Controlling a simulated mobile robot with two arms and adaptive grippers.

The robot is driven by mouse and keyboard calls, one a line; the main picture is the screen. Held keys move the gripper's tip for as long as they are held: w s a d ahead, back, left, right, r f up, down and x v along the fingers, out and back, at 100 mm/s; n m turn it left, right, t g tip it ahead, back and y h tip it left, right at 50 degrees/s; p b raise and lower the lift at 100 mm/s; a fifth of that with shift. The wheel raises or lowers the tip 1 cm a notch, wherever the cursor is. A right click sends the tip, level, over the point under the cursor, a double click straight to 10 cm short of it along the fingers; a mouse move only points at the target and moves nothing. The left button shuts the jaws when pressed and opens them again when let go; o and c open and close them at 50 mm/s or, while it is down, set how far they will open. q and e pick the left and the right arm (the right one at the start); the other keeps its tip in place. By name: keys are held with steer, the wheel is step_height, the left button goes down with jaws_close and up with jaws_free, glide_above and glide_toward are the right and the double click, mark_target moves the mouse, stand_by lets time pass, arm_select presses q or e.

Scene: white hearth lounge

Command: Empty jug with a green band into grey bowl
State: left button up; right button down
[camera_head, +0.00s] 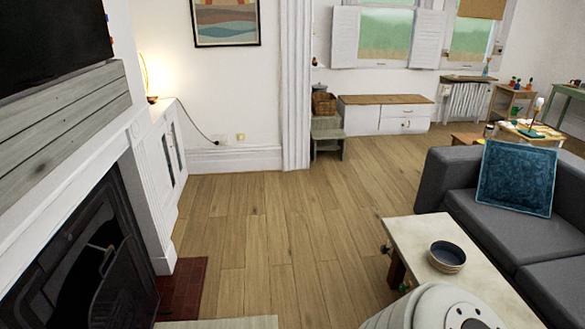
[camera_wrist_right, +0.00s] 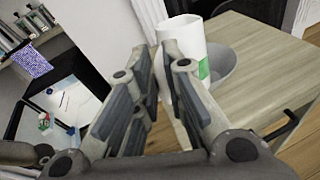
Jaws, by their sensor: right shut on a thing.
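A white jug with a green band (camera_wrist_right: 184,38) shows in the right wrist view, at the fingertips of my right gripper (camera_wrist_right: 160,58). The gripper is shut on it; the exact grip is hard to see between the fingers. A grey bowl (camera_wrist_right: 224,66) is behind the jug in that view, partly hidden by it, on a light wooden top. In the head view a round bowl (camera_head: 447,254), dark inside, stands on the low table; I cannot tell whether it is the same bowl. The jug and both grippers are out of the head view.
The low table (camera_head: 412,226) stands by a dark grey sofa (camera_head: 485,228) with a blue cushion (camera_head: 517,178). A fireplace (camera_head: 85,255) is at the left. The wooden floor (camera_head: 280,225) between them is clear.

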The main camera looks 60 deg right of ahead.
steer(key=w+m+g+p, duration=0.1)
steer(key=g+p, duration=0.1)
steer(key=p, duration=0.1)
steer(key=w+r+g+h+p, duration=0.1)
steer(key=g+p, duration=0.2)
steer(key=p, duration=0.1)
steer(key=w+r+m+g+p, duration=0.1)
steer(key=w+g+p, duration=0.1)
steer(key=p, duration=0.2)
steer(key=shift+r+m+g, duration=0.15)
steer(key=shift+m+g, duration=0.15)
stand_by(2.9)
steer(key=shift+r+h+p, duration=0.1)
steer(key=shift+h+p, duration=0.2)
steer(key=shift+w+a+r+g+h+p, duration=0.1)
steer(key=shift+w+r+g+h+p, duration=0.15)
steer(key=shift+r+g+h+p, duration=0.15)
